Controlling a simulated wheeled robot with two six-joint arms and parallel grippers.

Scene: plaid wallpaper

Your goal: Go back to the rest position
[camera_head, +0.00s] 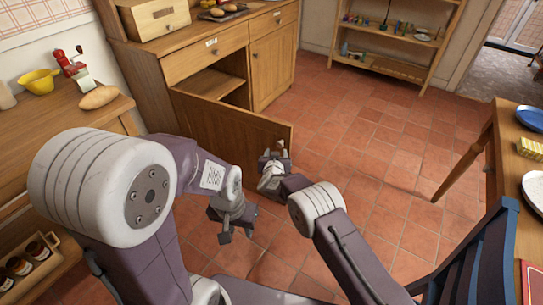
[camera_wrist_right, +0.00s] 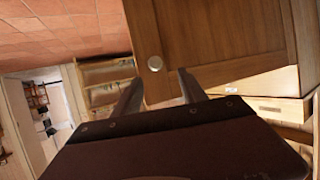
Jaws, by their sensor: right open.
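My right gripper (camera_head: 272,152) is open and empty beside the free edge of the open wooden cabinet door (camera_head: 225,125) in the head view. I cannot tell whether the fingers touch the knob. My left gripper (camera_head: 237,235) hangs low over the tiled floor, left of and nearer than the right one. Its fingers look apart, with nothing between them.
The wooden cabinet (camera_head: 207,50) stands behind the door. A counter (camera_head: 70,125) with a yellow bowl (camera_head: 39,81) and a bread loaf (camera_head: 99,97) is at left. A table (camera_head: 510,170) and a dark blue chair (camera_head: 475,265) are at right. The middle floor (camera_head: 350,150) is clear.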

